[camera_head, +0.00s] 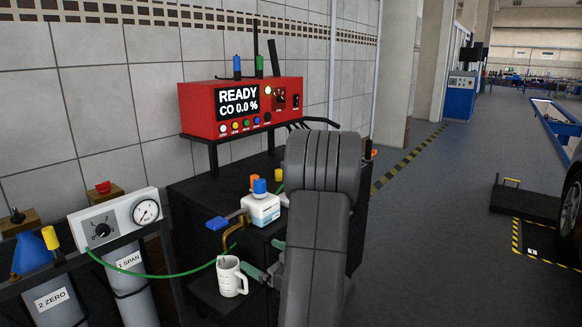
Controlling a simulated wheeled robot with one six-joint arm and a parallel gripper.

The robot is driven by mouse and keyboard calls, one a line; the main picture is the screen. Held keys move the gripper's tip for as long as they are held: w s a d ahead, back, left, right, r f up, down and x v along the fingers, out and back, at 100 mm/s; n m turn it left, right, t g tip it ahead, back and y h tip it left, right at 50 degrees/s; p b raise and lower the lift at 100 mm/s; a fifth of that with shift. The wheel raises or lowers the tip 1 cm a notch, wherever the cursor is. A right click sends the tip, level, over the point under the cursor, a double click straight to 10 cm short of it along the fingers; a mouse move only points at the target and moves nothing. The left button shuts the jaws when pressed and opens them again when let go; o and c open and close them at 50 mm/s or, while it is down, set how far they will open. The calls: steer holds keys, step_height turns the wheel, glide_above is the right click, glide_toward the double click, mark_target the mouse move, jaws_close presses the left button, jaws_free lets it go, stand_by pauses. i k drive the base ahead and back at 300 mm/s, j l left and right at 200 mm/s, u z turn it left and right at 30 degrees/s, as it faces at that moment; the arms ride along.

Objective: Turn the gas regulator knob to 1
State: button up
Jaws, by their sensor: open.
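The gas regulator is a white panel (122,222) on the left, with a round pressure gauge (146,212) on its right side. Its black knob (102,230) sits at the panel's left, facing me. Marks surround the knob, but its pointer direction is too small to tell. My dark grey arm covers the middle right of the view. What appear to be my gripper's two greenish fingertips (265,258) show left of the arm, apart, with nothing seen between them. The fingertips are well to the right of the knob.
Gas cylinders labelled 1 SPAN (131,262) and 2 ZERO (53,300) stand below the regulator. A green hose (150,276) runs right from it. A red analyser (241,107) reads READY.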

mark_target(103, 230)
steer(key=l+u, duration=0.1)
steer(key=u, duration=1.65)
steer(key=i, duration=0.4)
steer(key=k, duration=0.5)
steer(key=i+l+u, duration=0.15)
